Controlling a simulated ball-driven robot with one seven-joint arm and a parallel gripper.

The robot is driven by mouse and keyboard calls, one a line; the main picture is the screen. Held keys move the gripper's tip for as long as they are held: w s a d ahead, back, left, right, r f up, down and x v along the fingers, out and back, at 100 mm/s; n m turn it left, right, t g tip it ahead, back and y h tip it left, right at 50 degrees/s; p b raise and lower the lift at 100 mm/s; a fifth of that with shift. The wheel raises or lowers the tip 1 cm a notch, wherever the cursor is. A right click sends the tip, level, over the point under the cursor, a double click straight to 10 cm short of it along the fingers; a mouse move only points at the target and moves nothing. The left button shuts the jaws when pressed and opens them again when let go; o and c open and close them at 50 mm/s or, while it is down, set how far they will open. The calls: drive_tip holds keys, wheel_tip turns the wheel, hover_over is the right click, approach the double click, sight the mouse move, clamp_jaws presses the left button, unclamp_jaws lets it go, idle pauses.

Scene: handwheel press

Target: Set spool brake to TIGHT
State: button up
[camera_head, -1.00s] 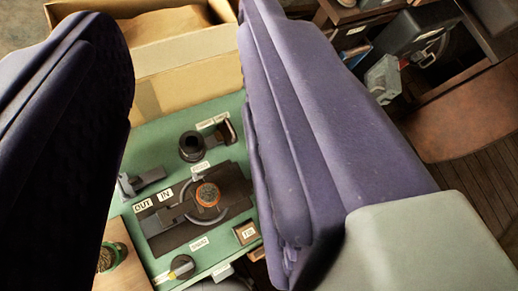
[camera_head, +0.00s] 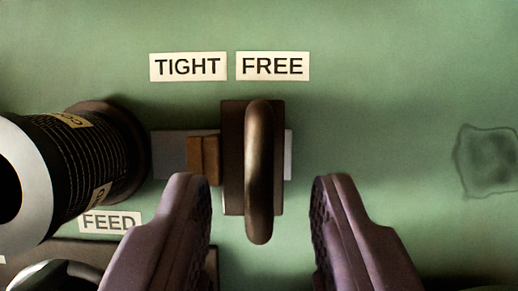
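The spool brake is a dark slider with an upright bronze ring handle (camera_head: 259,172) on a short grey rail (camera_head: 170,152). The handle stands under the FREE label (camera_head: 272,66), at the rail's right part. The TIGHT label (camera_head: 188,67) is to its left. A brown block (camera_head: 203,157) sits on the rail just left of the slider. My gripper (camera_head: 262,188) is open, its two purple fingers on either side of the handle in the picture, with visible gaps. I cannot tell whether the fingertips reach the handle's depth.
A black ribbed spool (camera_head: 80,160) with a pale end stands close on the left. A FEED label (camera_head: 110,222) and a dark metal part (camera_head: 58,277) lie below it. The green panel is clear to the right, apart from a dark stain (camera_head: 490,160).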

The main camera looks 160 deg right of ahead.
drive_tip(key=shift+w+a+f, duration=0.1)
drive_tip(key=shift+w+f, duration=0.1)
drive_tip(key=shift+f, duration=0.35)
clamp_jaws()
drive_tip(key=shift+s+a, duration=0.3)
drive_tip(key=shift+a, duration=0.45)
drive_tip(key=shift+s+a, duration=0.35)
drive_tip(key=shift+a, duration=0.35)
drive_tip(key=shift+s+a, duration=0.3)
drive_tip(key=shift+a, duration=0.45)
unclamp_jaws()
drive_tip(key=shift+a, duration=0.15)
drive_tip(key=shift+r, duration=0.1)
